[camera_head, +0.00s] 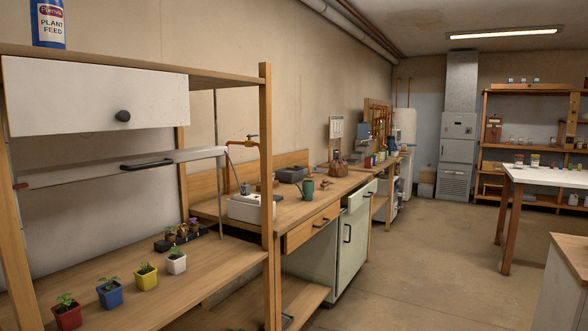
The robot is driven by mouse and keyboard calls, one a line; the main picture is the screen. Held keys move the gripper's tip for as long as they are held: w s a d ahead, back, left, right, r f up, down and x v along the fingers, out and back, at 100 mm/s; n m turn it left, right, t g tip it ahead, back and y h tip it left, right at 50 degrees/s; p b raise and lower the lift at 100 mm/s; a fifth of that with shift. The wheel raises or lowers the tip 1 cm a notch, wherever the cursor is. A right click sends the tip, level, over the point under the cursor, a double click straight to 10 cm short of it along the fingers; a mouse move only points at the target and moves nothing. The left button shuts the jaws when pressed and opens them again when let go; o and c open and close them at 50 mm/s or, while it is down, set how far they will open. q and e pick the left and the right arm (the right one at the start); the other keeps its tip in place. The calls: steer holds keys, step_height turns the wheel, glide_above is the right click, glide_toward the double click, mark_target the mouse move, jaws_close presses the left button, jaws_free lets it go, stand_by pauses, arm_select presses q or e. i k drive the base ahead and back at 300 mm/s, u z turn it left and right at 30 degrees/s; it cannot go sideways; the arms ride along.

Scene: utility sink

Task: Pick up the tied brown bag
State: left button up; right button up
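A small brown bag (338,168), narrowed at the top as if tied, stands on the wooden counter (312,207) along the left wall. It is small and far off, so its details are hard to tell. Neither of my grippers shows in the head view, and nothing is seen touching the bag.
A wooden shelf unit with several potted seedlings stands close at left. A green pitcher (307,189) and a white sink (250,208) are nearer on the counter. An open cabinet door (353,240) juts into the aisle. The floor (430,265) in the middle is clear.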

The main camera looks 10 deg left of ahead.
mark_target(338, 167)
steer(key=z, duration=0.65)
steer(key=i, duration=7.45)
steer(key=u, duration=2.85)
